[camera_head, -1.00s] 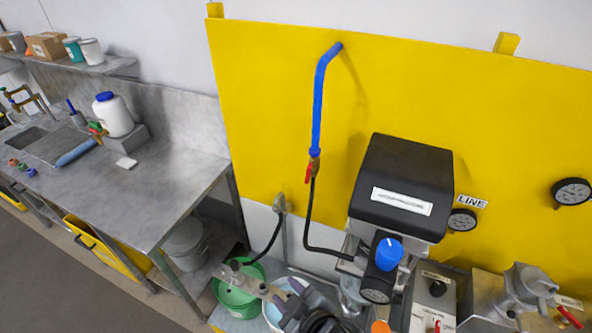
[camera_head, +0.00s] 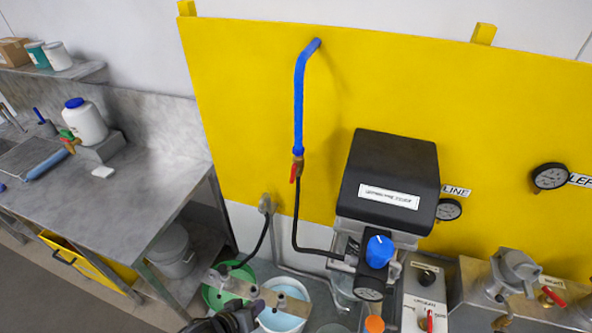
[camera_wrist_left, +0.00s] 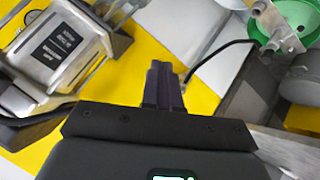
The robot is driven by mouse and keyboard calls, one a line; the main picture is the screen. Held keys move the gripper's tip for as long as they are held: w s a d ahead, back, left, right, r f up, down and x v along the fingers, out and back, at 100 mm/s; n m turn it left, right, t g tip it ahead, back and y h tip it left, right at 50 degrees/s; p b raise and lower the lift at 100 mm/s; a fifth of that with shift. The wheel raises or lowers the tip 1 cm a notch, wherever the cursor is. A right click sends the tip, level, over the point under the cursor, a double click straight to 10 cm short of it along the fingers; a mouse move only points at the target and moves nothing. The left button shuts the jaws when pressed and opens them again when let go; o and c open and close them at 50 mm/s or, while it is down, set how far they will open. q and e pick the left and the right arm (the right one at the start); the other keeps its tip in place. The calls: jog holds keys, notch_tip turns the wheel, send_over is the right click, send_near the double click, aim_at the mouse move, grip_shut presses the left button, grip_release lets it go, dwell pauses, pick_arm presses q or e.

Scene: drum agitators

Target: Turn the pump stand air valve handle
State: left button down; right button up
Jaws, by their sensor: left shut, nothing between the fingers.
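A valve with a red lever handle (camera_head: 294,172) sits at the lower end of the blue pipe (camera_head: 299,105) on the yellow panel. The red handle hangs down, slightly tilted, and a black hose runs from below the valve. My left gripper (camera_head: 240,314) is at the bottom edge of the head view, well below and left of the red handle and apart from it. In the left wrist view its dark fingers (camera_wrist_left: 163,86) are together with nothing between them. The red handle is not clear in the wrist view. My right gripper is not in view.
A black-topped pump unit (camera_head: 392,170) with a blue knob (camera_head: 379,251) stands right of the hose. A metal bracket (camera_head: 290,303), a green bucket (camera_head: 238,273) and a white bucket lie near the gripper. A steel table (camera_head: 130,195) is at left. The panel around the valve is clear.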

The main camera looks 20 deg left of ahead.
pick_arm(q)
jog(key=w+a+r+n+t+h, duration=0.1)
jog(key=w+h, duration=0.1)
jog(key=w, duration=0.3)
jog(key=w+a+r+n+h, duration=0.1)
jog(key=w+r+h, duration=0.1)
jog(key=w, duration=0.2)
jog(key=w+a+r+n+t+h, duration=0.1)
jog(key=w+a+r+h, duration=0.1)
jog(key=w+a+r, duration=0.35)
jog(key=w+a+r+h, duration=0.1)
jog(key=w+a+r, duration=0.15)
jog(key=r, duration=0.65)
jog(key=w+a+r+n+t+h, duration=0.1)
jog(key=w+a+r+h, duration=0.15)
jog(key=w+r, duration=0.35)
jog(key=p, duration=0.3)
send_near(293, 174)
jog(key=w+d+r, duration=0.1)
jog(key=w+d, duration=0.1)
jog(key=w, duration=0.4)
jog(key=shift+s+d+r+y, duration=0.1)
jog(key=shift+d+y, duration=0.1)
jog(key=shift+d, duration=0.2)
jog(key=shift+s+d+y, duration=0.1)
jog(key=shift+d+y, duration=0.05)
jog(key=shift+d, duration=0.25)
